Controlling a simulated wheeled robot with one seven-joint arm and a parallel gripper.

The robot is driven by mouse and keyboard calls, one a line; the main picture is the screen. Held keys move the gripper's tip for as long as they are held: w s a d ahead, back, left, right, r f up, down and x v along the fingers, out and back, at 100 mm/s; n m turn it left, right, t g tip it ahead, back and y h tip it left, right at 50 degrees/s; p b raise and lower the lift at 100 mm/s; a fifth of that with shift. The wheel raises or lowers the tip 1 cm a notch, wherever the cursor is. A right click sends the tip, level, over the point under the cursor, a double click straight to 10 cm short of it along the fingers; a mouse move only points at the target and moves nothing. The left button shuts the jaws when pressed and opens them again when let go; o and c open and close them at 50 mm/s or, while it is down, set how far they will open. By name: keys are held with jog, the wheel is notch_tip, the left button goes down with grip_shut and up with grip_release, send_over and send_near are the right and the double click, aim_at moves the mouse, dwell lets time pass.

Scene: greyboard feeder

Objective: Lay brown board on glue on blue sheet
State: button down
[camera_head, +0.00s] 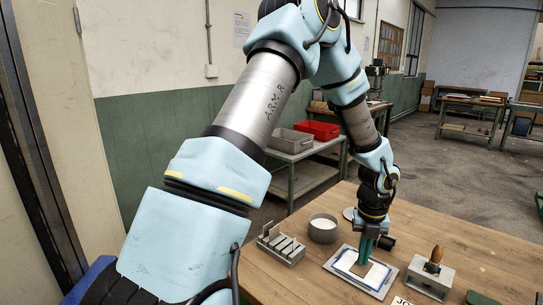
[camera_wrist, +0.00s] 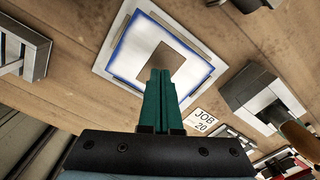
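The blue sheet (camera_wrist: 123,50) lies on a light tray (camera_head: 333,267), with a white area, apparently the glue (camera_wrist: 143,37), inside its blue border. The brown board (camera_wrist: 168,60) appears as a small brown square over the middle of the white area. My gripper (camera_wrist: 159,72) has two green fingers side by side, with only a thin seam between them. Their tips overlap the near part of the board in the wrist view. In the head view my gripper (camera_head: 362,262) points down over the sheet. Whether the tips touch the board is hidden.
A slotted metal rack (camera_head: 284,247) and a round pot of white stuff (camera_head: 323,228) stand left of the tray. A grey block with a wooden-handled tool (camera_head: 432,275) stands at right. A JOB 20 card (camera_wrist: 203,121) lies near the tray.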

jog(key=shift+r+p, duration=2.7)
jog(key=shift+r, duration=0.2)
jog(key=s+a+r+m, duration=0.1)
jog(key=a+r+m, duration=0.3)
jog(key=a+m, duration=0.6)
jog(key=s+a+r+m+t, duration=0.1)
jog(key=a+r+m, duration=0.3)
jog(key=a+m, duration=0.6)
jog(key=s+a+r+m, duration=0.2)
jog(key=a+r+m, duration=0.2)
jog(key=a+m, duration=0.6)
jog(key=m, duration=0.4)
jog(key=shift+r+t, duration=0.3)
